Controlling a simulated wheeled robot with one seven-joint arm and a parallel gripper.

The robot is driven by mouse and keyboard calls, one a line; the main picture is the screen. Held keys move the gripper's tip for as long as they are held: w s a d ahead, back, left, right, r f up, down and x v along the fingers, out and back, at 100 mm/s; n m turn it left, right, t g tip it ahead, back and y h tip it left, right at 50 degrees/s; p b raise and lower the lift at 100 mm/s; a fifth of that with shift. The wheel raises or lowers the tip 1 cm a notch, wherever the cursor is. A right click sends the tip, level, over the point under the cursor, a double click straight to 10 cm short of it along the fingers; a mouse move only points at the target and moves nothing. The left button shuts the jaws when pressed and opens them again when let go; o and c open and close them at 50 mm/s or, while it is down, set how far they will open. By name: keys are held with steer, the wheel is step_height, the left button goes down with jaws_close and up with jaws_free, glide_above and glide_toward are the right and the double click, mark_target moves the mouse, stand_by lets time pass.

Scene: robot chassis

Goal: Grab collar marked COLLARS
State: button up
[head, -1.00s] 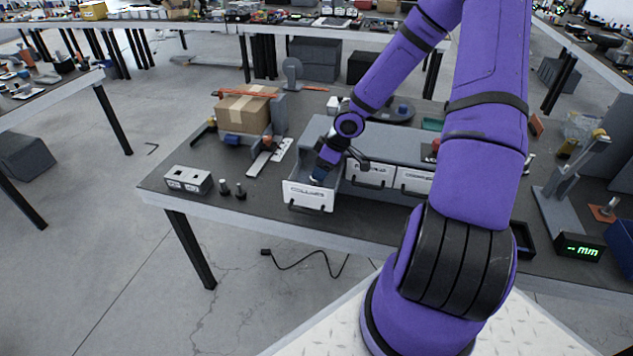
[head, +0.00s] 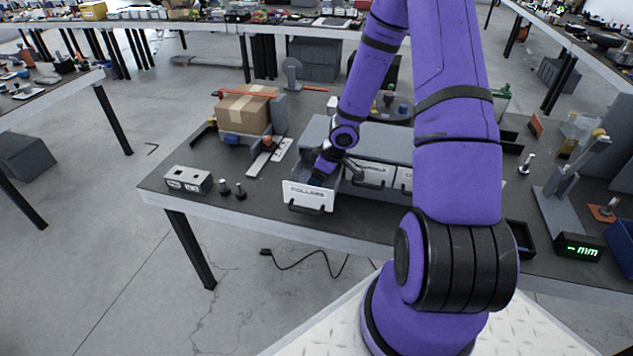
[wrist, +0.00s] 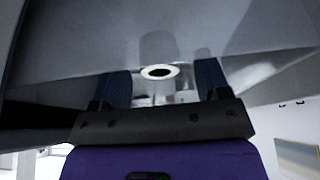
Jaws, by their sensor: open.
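The drawer (head: 307,195) labelled COLLARS is pulled open at the left end of the grey cabinet on the bench. In the wrist view, a small pale ring-shaped collar (wrist: 158,72) with a dark hole lies on the grey drawer floor. My gripper (wrist: 163,74) is open, with one blue finger on each side of the collar in the picture. I cannot tell whether either finger touches it. In the head view my gripper (head: 323,174) reaches down into the drawer. Its fingertips and the collar are hidden there by the drawer front.
Closed drawers (head: 371,174) with white labels stand right of the open one. A grey box with sockets (head: 188,180) and two small dark posts are to its left. A cardboard box (head: 245,108) sits behind. A stand and a green "mm" display (head: 579,249) are far right.

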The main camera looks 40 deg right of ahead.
steer(key=shift+x, duration=0.8)
steer(key=c, duration=1)
steer(key=shift+c, duration=0.2)
steer(key=shift+r, duration=0.25)
